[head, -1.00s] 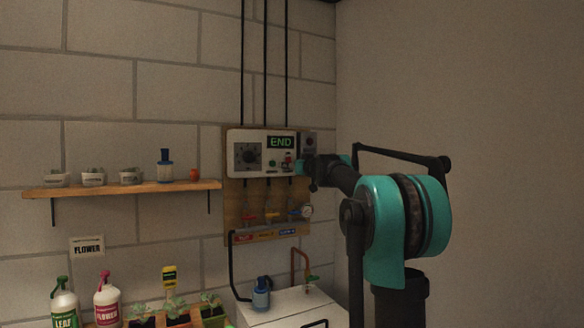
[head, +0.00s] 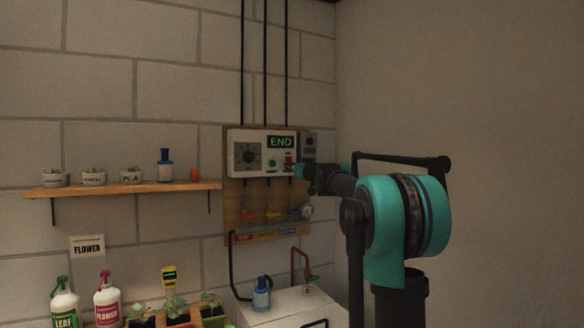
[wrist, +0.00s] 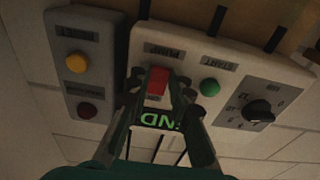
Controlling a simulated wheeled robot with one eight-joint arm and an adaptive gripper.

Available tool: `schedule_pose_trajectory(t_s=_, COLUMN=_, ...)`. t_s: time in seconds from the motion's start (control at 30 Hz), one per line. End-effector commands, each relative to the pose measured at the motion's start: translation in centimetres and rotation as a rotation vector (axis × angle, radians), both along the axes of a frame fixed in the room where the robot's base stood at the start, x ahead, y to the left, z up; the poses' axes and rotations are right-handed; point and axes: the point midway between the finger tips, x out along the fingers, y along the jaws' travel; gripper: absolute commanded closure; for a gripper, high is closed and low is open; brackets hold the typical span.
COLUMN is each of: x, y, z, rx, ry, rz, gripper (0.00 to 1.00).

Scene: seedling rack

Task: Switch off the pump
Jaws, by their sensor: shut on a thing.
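A red rocker switch (wrist: 157,81) under the upside-down PUMP label (wrist: 164,50) sits between the two fingers of my gripper (wrist: 158,90) in the wrist view. The fingers are shut on the switch, one on each side. In the head view my gripper (head: 299,170) is at the lower right of the white control panel (head: 256,136), and the red switch (head: 289,157) shows small beside it. From these views I cannot tell which way the switch is tipped. The panel display (head: 281,142) reads END in green.
A green START button (wrist: 209,87) and a black dial (wrist: 260,109) are close by on the panel. A grey box (wrist: 82,80) with yellow and dark red buttons adjoins it. Several valves (head: 270,215) hang below. A shelf (head: 130,188) with pots is at the left.

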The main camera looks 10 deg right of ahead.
Motion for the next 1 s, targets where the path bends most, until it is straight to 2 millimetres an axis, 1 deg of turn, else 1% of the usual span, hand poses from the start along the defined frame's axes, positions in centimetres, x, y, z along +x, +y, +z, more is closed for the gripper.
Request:
schedule_pose_trajectory(t_s=0.37, x=0.0, y=0.0, z=-0.1, rx=0.006, ry=-0.017, rz=-0.001, gripper=1.00)
schedule_pose_trajectory(t_s=0.4, x=0.0, y=0.0, z=-0.1, rx=0.006, ry=-0.016, rz=-0.001, gripper=0.78)
schedule_pose_trajectory(t_s=0.57, x=0.0, y=0.0, z=-0.1, rx=0.006, ry=-0.016, rz=-0.001, gripper=0.59)
schedule_pose_trajectory(t_s=0.87, x=-0.1, y=-0.1, z=-0.1, rx=0.006, ry=-0.016, rz=-0.002, gripper=0.59)
schedule_pose_trajectory(t_s=1.0, x=-1.0, y=-0.4, z=-0.1, rx=0.006, ry=-0.016, rz=-0.003, gripper=0.59)
